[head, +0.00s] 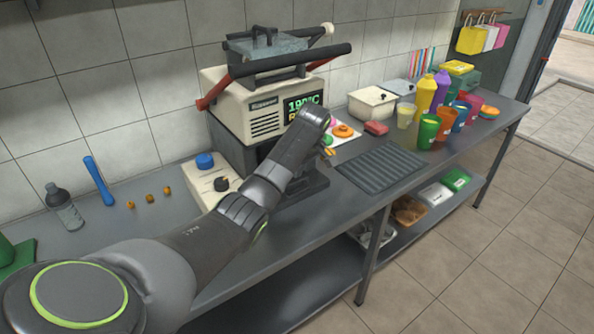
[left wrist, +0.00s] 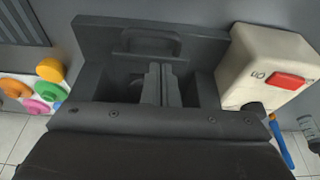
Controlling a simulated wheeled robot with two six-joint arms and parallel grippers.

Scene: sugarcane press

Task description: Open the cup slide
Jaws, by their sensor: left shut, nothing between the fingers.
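The press (head: 245,105) is a cream machine with a dark base, standing on the steel bench. The cup slide (head: 305,186) is the dark part low at its front, partly covered by my left arm. In the left wrist view the slide shows as a dark plate with a loop handle (left wrist: 150,42). My left gripper (left wrist: 161,72) is shut and empty, its fingers close together just by the handle, between dark side walls. I cannot tell whether the fingers touch the handle. In the head view the fingertips are hidden by the forearm. My right gripper is out of view.
A cream box (head: 207,178) with a blue knob stands left of the press; a box with a red switch (left wrist: 290,80) shows in the left wrist view. A ribbed dark mat (head: 382,170) lies right of the press. Colourful cups and bottles (head: 428,130) stand farther right.

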